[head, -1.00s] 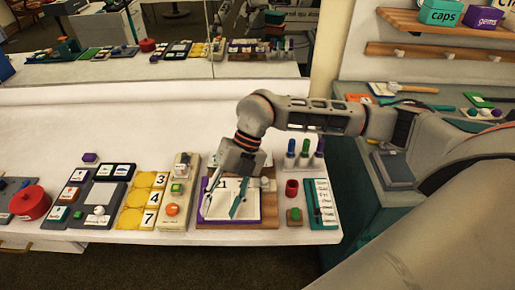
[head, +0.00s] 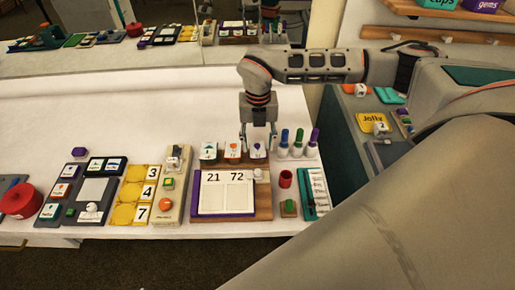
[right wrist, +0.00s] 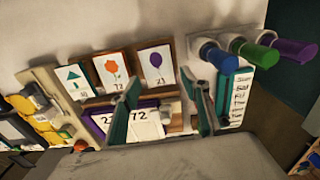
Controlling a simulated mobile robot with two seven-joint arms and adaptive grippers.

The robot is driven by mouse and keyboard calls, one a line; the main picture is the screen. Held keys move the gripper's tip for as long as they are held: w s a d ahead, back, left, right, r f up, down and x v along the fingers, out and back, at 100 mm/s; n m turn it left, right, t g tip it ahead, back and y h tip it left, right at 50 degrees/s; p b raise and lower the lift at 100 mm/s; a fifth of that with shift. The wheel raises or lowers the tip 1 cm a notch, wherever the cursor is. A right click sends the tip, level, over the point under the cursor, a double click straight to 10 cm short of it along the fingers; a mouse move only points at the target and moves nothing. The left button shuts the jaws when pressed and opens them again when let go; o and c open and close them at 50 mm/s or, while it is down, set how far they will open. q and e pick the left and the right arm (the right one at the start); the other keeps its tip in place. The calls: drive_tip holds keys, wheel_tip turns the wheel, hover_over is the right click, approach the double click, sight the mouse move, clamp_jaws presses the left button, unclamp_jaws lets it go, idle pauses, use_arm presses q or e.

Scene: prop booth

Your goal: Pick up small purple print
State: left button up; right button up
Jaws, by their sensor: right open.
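Three small picture cards stand in a row at the back of a wooden board (head: 264,205). The rightmost card (head: 258,151) has a purple balloon print, seen clearly in the right wrist view (right wrist: 155,66) with a number under it. Beside it are an orange flower card (right wrist: 112,72) and a teal print card (right wrist: 74,82). My right gripper (head: 258,146) is open, pointing down around the balloon card. In the right wrist view its teal-padded fingers (right wrist: 160,92) are on either side of the card's lower part; contact cannot be told. My left gripper is not in view.
Upright green, blue and purple pegs (head: 298,143) stand close to the right of my gripper. A purple-edged number pad (head: 226,206) lies on the board in front. A red cup (head: 286,180) and yellow number tiles (head: 137,190) are nearby.

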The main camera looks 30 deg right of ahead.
sight(258, 150)
drive_tip(key=shift+f, duration=1)
drive_tip(key=shift+f, duration=0.25)
drive_tip(key=c, duration=0.5)
